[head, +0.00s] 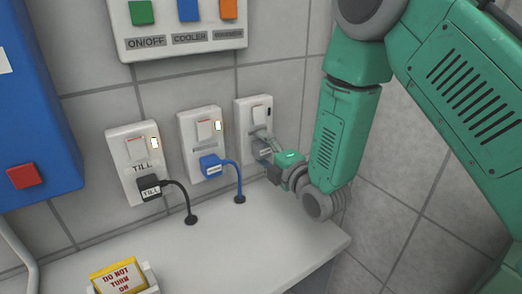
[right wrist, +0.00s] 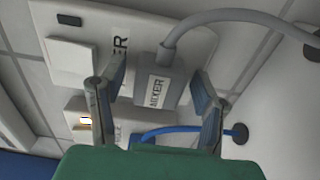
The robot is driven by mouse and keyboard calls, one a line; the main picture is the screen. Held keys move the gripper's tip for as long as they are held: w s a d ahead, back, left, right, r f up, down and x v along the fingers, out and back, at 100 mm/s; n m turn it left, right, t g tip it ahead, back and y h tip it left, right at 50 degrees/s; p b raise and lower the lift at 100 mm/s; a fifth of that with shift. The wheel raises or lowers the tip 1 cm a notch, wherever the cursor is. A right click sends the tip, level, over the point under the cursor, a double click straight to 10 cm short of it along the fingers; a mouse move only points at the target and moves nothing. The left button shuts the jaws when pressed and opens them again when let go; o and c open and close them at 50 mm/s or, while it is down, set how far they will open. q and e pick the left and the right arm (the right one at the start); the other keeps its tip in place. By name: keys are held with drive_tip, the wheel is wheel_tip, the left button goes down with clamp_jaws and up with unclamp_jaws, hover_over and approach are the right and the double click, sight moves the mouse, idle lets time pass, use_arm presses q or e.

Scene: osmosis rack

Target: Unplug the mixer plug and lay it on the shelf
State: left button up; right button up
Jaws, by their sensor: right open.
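The grey mixer plug (right wrist: 160,88), labelled MIXER, sits at the rightmost wall socket (head: 251,112) with its grey cord attached. Whether it is fully seated is hard to see. In the head view the plug (head: 264,153) is partly hidden by my right gripper (head: 263,146). My right gripper is open, with one finger on each side of the plug in the right wrist view (right wrist: 160,72). A gap shows between the plug and each finger. The white shelf (head: 235,245) lies below the sockets. My left gripper is not in view.
A blue plug (head: 211,166) is in the middle socket and a black TILL plug (head: 149,187) in the left one; both switches are lit. Their cords enter the shelf. A yellow DO NOT TURN ON sign (head: 118,277) stands at front left. The shelf's middle is clear.

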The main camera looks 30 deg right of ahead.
sight(266, 152)
drive_tip(key=shift+c, duration=0.5)
clamp_jaws()
drive_tip(key=shift+s+d, duration=0.2)
drive_tip(key=shift+s, duration=1.3)
drive_tip(key=shift+s+d, duration=0.15)
drive_tip(key=shift+s, duration=1.3)
